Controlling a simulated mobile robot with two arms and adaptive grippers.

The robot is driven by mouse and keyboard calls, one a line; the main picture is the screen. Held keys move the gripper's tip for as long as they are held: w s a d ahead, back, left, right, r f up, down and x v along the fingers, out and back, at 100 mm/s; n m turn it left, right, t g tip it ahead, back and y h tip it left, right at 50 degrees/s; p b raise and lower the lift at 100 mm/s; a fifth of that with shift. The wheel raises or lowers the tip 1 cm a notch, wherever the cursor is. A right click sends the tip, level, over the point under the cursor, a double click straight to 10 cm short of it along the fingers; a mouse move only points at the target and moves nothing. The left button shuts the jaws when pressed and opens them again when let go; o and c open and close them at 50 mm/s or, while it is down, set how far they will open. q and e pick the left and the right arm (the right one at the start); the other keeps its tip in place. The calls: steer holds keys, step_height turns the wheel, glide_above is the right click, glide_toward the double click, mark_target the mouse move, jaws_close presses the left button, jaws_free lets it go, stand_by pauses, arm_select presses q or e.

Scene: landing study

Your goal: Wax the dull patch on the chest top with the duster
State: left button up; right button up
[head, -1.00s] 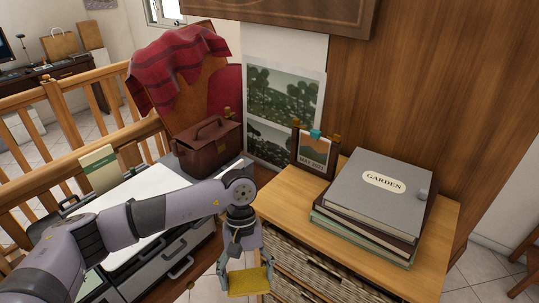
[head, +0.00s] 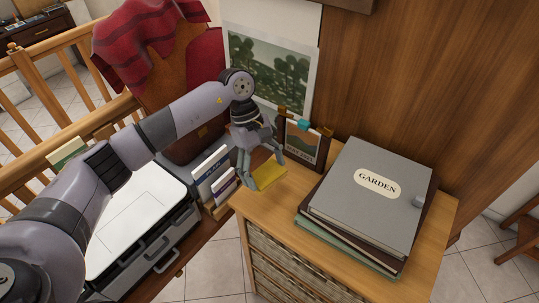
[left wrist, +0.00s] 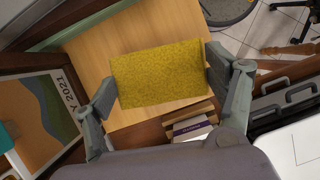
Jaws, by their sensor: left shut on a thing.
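The yellow duster (head: 270,174) is a flat, cloth-like pad. My left gripper (head: 262,158) is shut on it, and the left wrist view shows the duster (left wrist: 160,76) between the two fingers. It is at the left end of the wooden chest top (head: 268,207), in front of the framed calendar. I cannot tell whether the duster touches the wood. The chest top (left wrist: 88,52) also shows around the duster in the left wrist view. I cannot make out the dull patch. My right gripper is not in view.
A stack of books with a grey "GARDEN" album (head: 365,195) covers the right of the chest top. The framed calendar (head: 303,146) stands at its back edge. Upright books (head: 215,175) and a white-topped printer (head: 135,220) are to the left, lower down.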

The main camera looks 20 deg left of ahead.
arm_select(q)
steer(key=shift+s+f+b, duration=0.45)
steer(key=shift+s+f, duration=0.35)
steer(key=shift+s, duration=0.25)
steer(key=shift+w+f+b, duration=0.2)
steer(key=shift+f, duration=0.35)
steer(key=shift+w+f+b, duration=0.15)
steer(key=shift+f, duration=1.1)
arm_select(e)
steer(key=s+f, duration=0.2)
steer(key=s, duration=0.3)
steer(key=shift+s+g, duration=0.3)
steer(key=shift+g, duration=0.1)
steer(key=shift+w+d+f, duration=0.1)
arm_select(q)
steer(key=shift+f+b, duration=0.15)
steer(key=shift+b, duration=0.2)
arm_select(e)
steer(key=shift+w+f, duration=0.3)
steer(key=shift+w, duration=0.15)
